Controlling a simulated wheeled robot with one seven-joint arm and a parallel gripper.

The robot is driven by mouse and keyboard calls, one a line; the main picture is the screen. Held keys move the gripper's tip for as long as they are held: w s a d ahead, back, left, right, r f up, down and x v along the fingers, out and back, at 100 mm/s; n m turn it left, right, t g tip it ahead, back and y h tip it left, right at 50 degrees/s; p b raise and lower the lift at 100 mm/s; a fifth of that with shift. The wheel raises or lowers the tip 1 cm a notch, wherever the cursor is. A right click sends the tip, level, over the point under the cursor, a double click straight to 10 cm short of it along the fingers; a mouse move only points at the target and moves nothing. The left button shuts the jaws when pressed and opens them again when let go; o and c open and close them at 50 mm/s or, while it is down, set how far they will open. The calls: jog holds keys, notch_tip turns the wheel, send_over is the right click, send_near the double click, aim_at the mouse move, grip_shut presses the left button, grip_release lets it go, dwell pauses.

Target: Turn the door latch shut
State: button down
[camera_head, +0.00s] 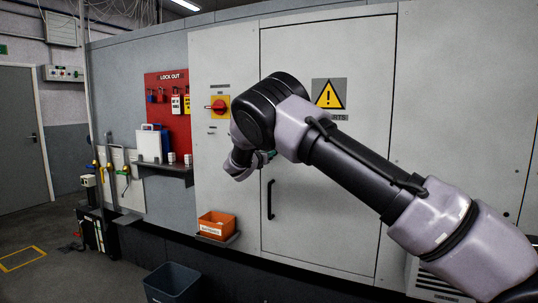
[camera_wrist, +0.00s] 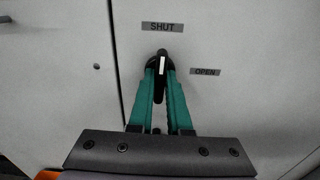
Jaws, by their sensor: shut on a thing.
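The black door latch (camera_wrist: 162,56) with a white stripe shows in the wrist view, its stripe upright and pointing to the SHUT label (camera_wrist: 163,27). The OPEN label (camera_wrist: 205,72) is to its right. My gripper (camera_wrist: 161,72) has its green fingers shut on the latch, one on each side. In the head view my gripper (camera_head: 268,155) is at the left edge of the grey cabinet door (camera_head: 330,200), and my arm hides the latch.
A black door handle (camera_head: 270,200) is below my gripper. A red and yellow rotary switch (camera_head: 218,106) and a red lock-out board (camera_head: 172,120) are to the left. An orange bin (camera_head: 216,224) sits on a low shelf. A dark blue bin (camera_head: 172,283) stands on the floor.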

jog(key=shift+n, duration=0.3)
jog(key=c, duration=0.9)
grip_release()
jog(key=shift+o, duration=0.2)
jog(key=shift+s+a, duration=0.1)
jog(key=v, duration=1)
jog(key=shift+s, duration=0.3)
